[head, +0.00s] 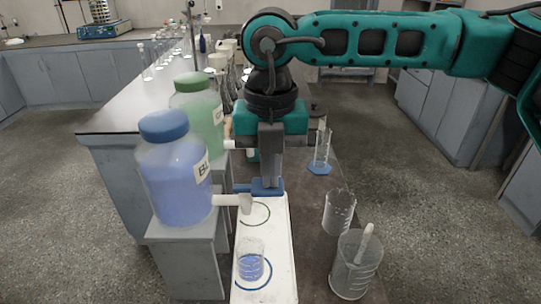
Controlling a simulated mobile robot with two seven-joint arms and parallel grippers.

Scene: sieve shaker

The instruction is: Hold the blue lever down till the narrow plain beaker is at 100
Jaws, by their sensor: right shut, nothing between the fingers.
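The blue lever (243,187) shows beside the tap of the blue bottle. My right gripper (267,182) is shut and points down, with its fingertips at a blue piece by the lever; whether they press on it I cannot tell. A small clear beaker (250,262) with blue liquid in its lower part stands upright on the white board, at the blue ring. It looks like the narrow plain beaker, but its level against the marks is too small to read. The blue bottle (175,180) stands on a grey stand, its white spout (240,202) toward the board. My left gripper is out of view.
A green bottle (200,112) stands behind the blue one. On the right are a measuring cylinder (322,150) with a blue foot, an empty beaker (338,213) and a larger beaker (345,278) with a pale rod in it. The white board (242,293) has ring marks.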

